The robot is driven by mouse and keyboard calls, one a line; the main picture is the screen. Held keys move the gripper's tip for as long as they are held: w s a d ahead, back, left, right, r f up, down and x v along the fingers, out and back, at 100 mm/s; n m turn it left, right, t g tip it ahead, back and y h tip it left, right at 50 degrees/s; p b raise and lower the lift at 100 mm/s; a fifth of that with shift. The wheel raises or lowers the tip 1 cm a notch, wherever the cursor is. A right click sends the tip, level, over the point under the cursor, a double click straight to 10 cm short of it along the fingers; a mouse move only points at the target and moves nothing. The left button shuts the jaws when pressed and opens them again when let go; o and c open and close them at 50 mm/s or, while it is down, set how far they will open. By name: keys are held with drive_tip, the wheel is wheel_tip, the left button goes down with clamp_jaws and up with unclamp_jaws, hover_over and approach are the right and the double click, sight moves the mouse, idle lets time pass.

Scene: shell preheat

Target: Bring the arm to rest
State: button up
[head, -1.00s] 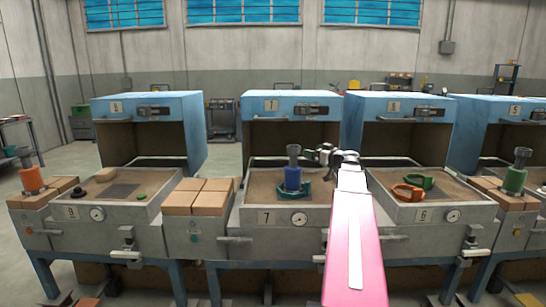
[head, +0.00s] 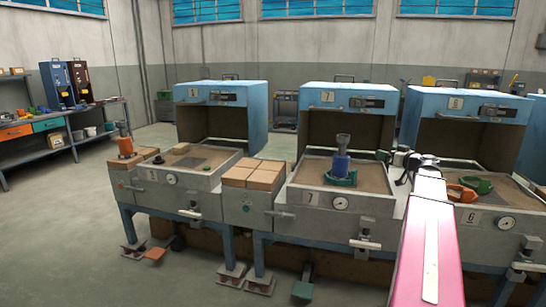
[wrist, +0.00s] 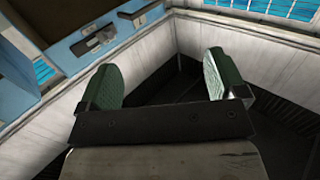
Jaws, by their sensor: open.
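My gripper (head: 398,160) is in the head view at the end of my pink and white arm, in front of the blue-hooded station marked 7 (head: 345,95). In the wrist view the two green-padded fingers (wrist: 165,76) stand wide apart with nothing between them. On the sand bed of station 7, a blue tool with a dark top (head: 342,158) stands upright at a green C-shaped piece (head: 341,182). The gripper is to the right of the tool and apart from it. My arm partly covers the gap between stations 7 and 6.
Station 6 on the right holds an orange piece (head: 461,194) and a green piece (head: 477,184). Tan blocks (head: 254,172) stand left of station 7. An orange tool (head: 125,145) is on the left. A workbench (head: 70,145) stands far left, with open floor before it.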

drive_tip(key=s+a+f+m+g+h, duration=0.1)
drive_tip(key=s+a+f+g, duration=0.25)
drive_tip(key=a+f, duration=0.7)
drive_tip(key=s+a+f+m+g, duration=0.1)
drive_tip(key=s+a+f+g, duration=0.3)
drive_tip(key=a+f, duration=0.6)
drive_tip(key=s+a+f+m+g+h, duration=0.1)
drive_tip(key=s+a+f+g+h, duration=0.2)
drive_tip(key=s+f, duration=0.5)
drive_tip(key=s+a+f+m+g+h, duration=0.2)
drive_tip(key=s+a+f+g+h, duration=0.2)
drive_tip(key=s+f, duration=0.3)
wheel_tip(320, 180, down, 2)
drive_tip(key=shift+s+a+m+g+h, duration=0.3)
drive_tip(key=shift+s+a+g, duration=0.05)
drive_tip(key=shift+a+g, duration=0.25)
